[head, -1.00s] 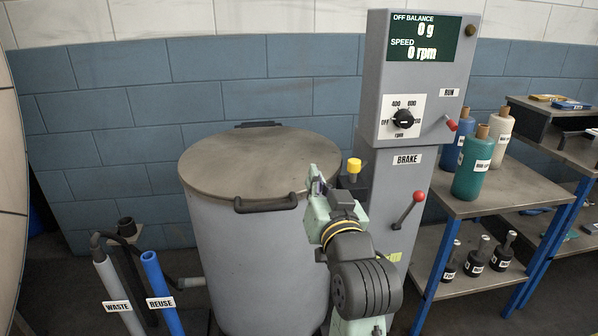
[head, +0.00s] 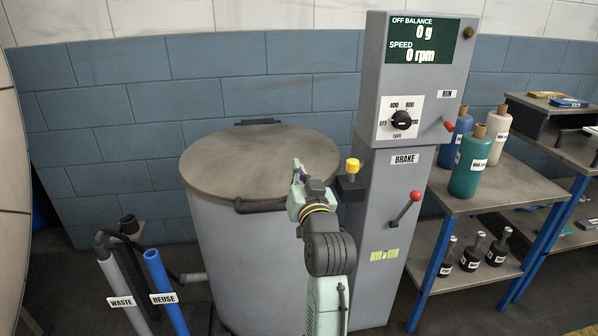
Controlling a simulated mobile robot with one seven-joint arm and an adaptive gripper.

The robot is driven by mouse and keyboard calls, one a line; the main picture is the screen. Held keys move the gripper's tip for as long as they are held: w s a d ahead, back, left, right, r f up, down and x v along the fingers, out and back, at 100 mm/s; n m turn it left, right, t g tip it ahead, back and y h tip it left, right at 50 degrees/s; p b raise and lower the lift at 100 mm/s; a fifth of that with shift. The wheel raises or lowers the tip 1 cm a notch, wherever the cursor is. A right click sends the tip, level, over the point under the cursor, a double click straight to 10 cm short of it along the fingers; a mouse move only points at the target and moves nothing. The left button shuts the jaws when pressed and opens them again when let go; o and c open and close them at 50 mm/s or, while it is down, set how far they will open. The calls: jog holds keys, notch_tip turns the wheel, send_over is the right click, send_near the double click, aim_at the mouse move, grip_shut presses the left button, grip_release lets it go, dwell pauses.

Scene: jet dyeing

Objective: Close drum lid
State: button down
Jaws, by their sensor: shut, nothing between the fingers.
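The grey drum (head: 240,245) stands in the middle of the head view. Its round, brownish-grey lid (head: 255,160) lies flat on top and covers the opening. A dark handle (head: 246,206) sits on the lid's front edge, its right end hidden by my gripper. A dark hinge (head: 257,122) shows at the back. My gripper (head: 298,172) is shut and empty at the drum's front right, over the lid's edge in the picture. I cannot tell if it touches the lid.
A grey control column (head: 379,250) with a red brake lever (head: 404,210) and a yellow-capped post (head: 352,166) stands close on the right. A shelf (head: 480,200) with bottles is further right. Waste (head: 118,283) and reuse (head: 160,285) pipes stand at front left.

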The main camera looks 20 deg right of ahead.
notch_tip(320, 180, down, 10)
jog(key=b, duration=1)
jog(key=shift+s+a+f+t, duration=0.15)
jog(key=shift+s+f+t, duration=0.15)
jog(key=shift+s, duration=0.15)
jog(key=shift+r, duration=0.2)
